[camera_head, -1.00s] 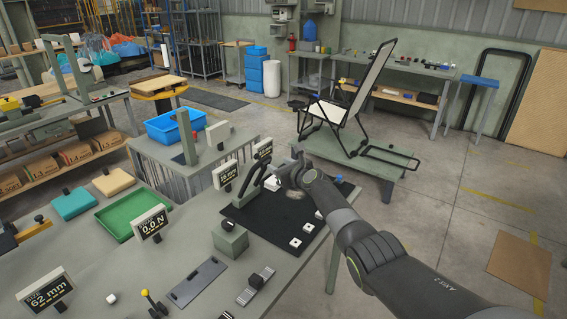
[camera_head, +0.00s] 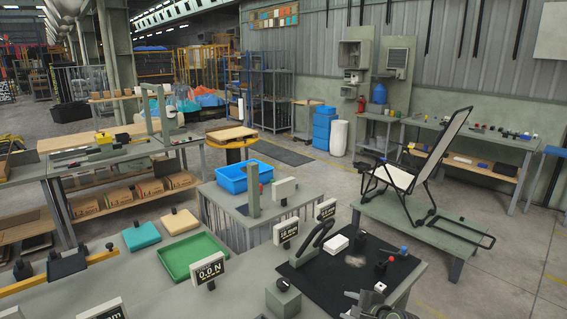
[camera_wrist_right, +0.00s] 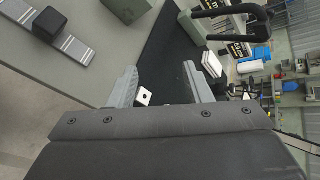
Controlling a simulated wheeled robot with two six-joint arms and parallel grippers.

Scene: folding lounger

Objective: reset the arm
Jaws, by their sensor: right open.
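My right gripper (camera_head: 376,304) shows at the bottom edge of the head view, over the front of the workbench (camera_head: 402,292), with most of my right arm out of the picture. In the right wrist view my right gripper (camera_wrist_right: 160,84) has its two grey fingers apart with nothing held between them. A small white block with a dark hole (camera_wrist_right: 144,96) appears beside the left finger, on or near the black mat (camera_wrist_right: 158,62). My left gripper is not in view.
The black mat also shows in the head view (camera_head: 330,280), with a white stack (camera_head: 335,244) and red and blue knobs. A green tray (camera_head: 195,256) lies left. The folding lounger (camera_head: 412,175) stands on a platform (camera_head: 440,237); open floor lies around it.

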